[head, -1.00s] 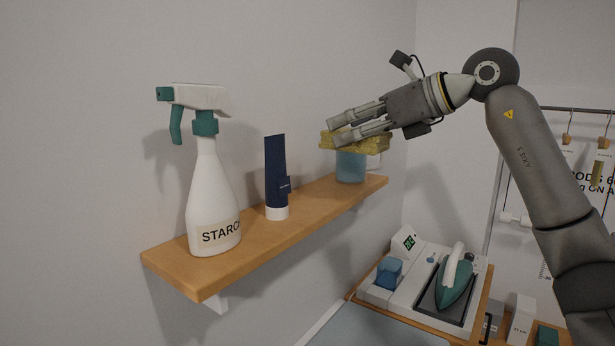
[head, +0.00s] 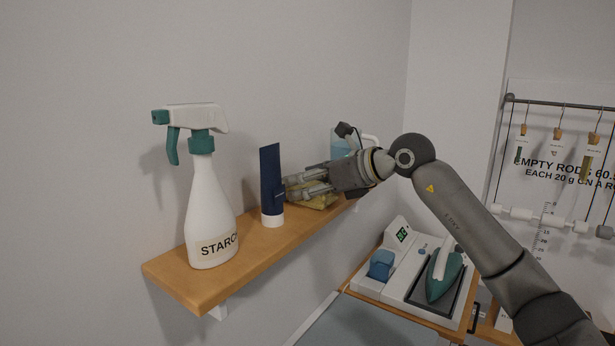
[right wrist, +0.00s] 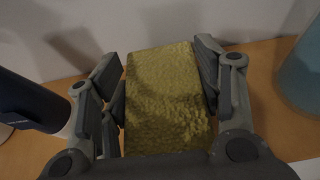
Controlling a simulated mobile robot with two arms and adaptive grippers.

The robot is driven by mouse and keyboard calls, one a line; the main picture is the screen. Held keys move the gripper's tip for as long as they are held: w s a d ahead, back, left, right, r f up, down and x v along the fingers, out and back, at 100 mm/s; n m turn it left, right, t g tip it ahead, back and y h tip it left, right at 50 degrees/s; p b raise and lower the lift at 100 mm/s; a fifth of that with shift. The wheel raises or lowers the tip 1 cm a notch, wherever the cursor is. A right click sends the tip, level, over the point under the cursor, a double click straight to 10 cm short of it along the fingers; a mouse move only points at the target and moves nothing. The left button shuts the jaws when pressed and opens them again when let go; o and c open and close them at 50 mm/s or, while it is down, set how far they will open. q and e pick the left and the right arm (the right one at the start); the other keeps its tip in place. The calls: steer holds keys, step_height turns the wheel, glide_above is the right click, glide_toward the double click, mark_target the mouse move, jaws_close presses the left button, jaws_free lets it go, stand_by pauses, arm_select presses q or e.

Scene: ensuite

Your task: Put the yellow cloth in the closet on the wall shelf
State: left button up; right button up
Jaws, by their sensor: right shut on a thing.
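The yellow cloth (head: 315,199) is a flat folded pad at the wall shelf (head: 205,285), between the dark blue tube and the light blue container. My right gripper (head: 297,187) is shut on it, partly covering it in the head view. In the right wrist view the cloth (right wrist: 165,105) lies between the two fingers of my gripper (right wrist: 158,70), over the wooden shelf (right wrist: 30,152). It is very low over the board; I cannot tell whether it touches. My left gripper is not in view.
The dark blue tube (head: 271,187) stands close to the fingertips, with the white starch spray bottle (head: 208,225) left of it. The light blue container (head: 339,148) stands behind my gripper. An iron (head: 444,274) sits below right. Bare board shows around the cloth.

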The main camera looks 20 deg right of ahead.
steer(key=o, duration=0.6)
steer(key=shift+f, duration=0.15)
steer(key=shift+c, duration=0.2)
steer(key=o, duration=0.5)
steer(key=shift+c, duration=0.2)
steer(key=shift+s+r, duration=0.1)
steer(key=shift+r, duration=0.15)
steer(key=b+v, duration=0.4)
steer(key=v, duration=0.8)
